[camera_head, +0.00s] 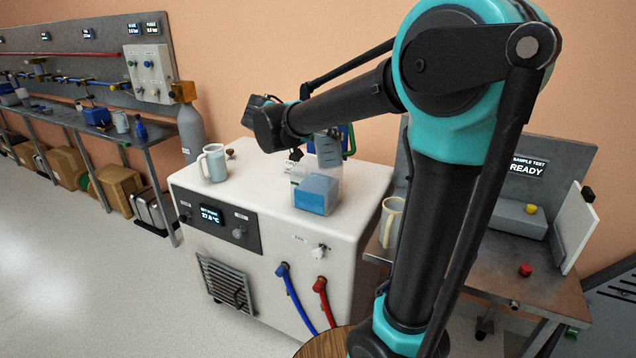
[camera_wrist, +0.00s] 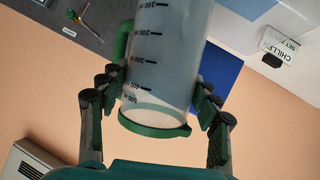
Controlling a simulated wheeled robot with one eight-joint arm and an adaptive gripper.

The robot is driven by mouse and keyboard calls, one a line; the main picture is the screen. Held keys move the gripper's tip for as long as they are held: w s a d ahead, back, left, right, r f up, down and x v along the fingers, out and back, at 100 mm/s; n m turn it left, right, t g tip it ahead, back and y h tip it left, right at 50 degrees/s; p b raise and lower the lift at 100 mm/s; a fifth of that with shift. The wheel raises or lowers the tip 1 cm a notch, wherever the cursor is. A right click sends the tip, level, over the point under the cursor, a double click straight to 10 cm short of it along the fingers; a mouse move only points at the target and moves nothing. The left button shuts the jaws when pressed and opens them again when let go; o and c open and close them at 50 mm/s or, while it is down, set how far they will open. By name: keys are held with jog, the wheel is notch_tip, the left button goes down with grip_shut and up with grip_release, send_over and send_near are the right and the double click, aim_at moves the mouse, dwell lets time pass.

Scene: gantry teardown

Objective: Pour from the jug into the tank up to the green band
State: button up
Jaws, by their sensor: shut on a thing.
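The jug (camera_wrist: 160,60) is a translucent grey cylinder with dark volume marks, a green rim and a green handle. It sits between the fingers of my gripper (camera_wrist: 155,110), which is shut on it. In the head view the jug (camera_head: 328,150) is roughly upright above the back of the white chiller, with my gripper (camera_head: 298,140) at its upper left. A clear box with blue contents (camera_head: 316,195), seemingly the tank, stands on the chiller top, in front of and below the jug. The level inside the jug is unclear.
The white chiller (camera_head: 275,245) has a mug (camera_head: 213,165) and a small brown knob on top. Blue and red hoses leave its front. A beige jug (camera_head: 391,222) stands on the right bench near my arm. A grey cylinder (camera_head: 191,130) stands behind left. The chiller's front left top is clear.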

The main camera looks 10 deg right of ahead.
jog(key=shift+s, duration=0.15)
dwell(0.5)
jog(key=shift+n+g, duration=0.4)
jog(key=shift+s+f, duration=0.1)
jog(key=shift+n+g, duration=0.3)
jog(key=shift+s+f+h, duration=0.1)
jog(key=shift+h, duration=0.2)
jog(key=shift+f+n+g, duration=0.2)
jog(key=shift+n+g, duration=0.5)
dwell(0.5)
